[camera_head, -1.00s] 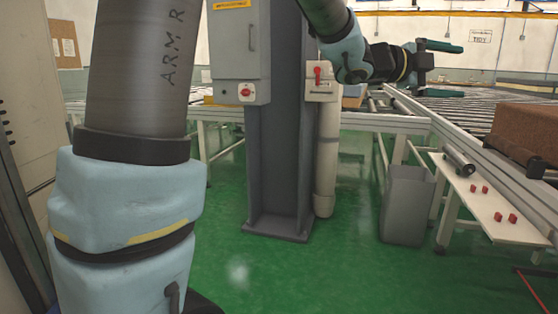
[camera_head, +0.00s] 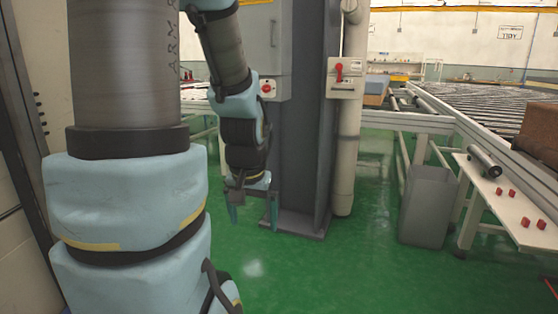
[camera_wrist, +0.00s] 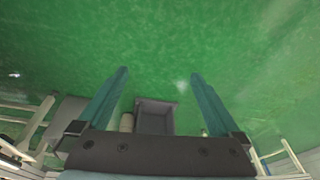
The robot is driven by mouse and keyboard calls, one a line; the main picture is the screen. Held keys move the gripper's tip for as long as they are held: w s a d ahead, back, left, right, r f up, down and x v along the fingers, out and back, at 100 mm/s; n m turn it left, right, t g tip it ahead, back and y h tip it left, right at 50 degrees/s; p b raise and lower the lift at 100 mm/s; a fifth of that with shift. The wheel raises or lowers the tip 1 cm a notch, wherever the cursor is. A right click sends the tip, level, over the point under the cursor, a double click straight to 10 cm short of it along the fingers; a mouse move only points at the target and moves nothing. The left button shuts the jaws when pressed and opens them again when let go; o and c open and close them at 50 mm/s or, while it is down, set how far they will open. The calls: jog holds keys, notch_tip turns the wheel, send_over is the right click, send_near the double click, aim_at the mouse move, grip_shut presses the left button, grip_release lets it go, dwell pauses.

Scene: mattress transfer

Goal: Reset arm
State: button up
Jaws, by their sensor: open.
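My gripper (camera_head: 254,212) hangs pointing down in the head view, in front of the grey column and above the green floor. Its two teal fingers are apart with nothing between them.
A grey column (camera_head: 305,130) with a control box and a pale pipe (camera_head: 346,150) stands behind my gripper. A grey bin (camera_head: 428,205), a white shelf (camera_head: 515,205) with small red blocks, roller conveyors (camera_head: 480,105) and a brown block (camera_head: 540,130) are at right. The floor (camera_head: 340,270) ahead is clear.

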jog(key=s+a+f+n+g, duration=0.1)
jog(key=s+n, duration=0.1)
jog(key=s, duration=0.2)
notch_tip(320, 180, up, 19)
jog(key=p, duration=1.9)
jog(key=shift+w+m, duration=0.4)
jog(key=shift+w, duration=0.05)
